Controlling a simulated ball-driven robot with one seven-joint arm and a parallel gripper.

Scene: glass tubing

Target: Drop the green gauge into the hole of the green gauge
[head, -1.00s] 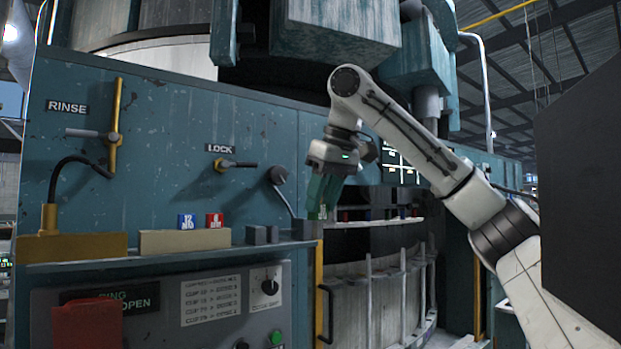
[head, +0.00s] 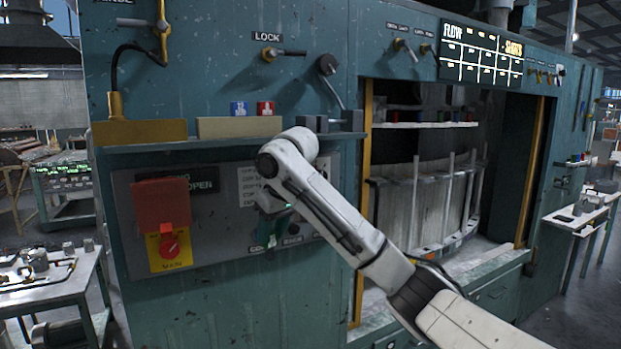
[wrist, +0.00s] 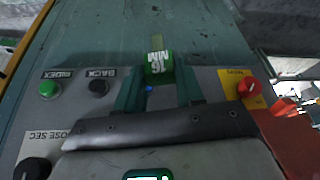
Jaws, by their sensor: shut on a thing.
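The green gauge (wrist: 158,68), a small block with white "16 MM" lettering, is held between the tips of my gripper (wrist: 159,82) in the wrist view. In the head view my gripper (head: 268,228) hangs below the shelf, in front of the control panel; the gauge itself is hard to make out there. A tan block (head: 218,128) on the shelf bears a blue gauge (head: 239,108) and a red gauge (head: 265,108). No green-marked hole can be made out from this angle.
The shelf (head: 200,145) juts out above my gripper. The panel has a red cover (head: 160,203), a red knob (wrist: 248,87) and a green button (wrist: 49,89). Dark blocks (head: 352,120) sit at the shelf's right end. An open bay with racks lies to the right.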

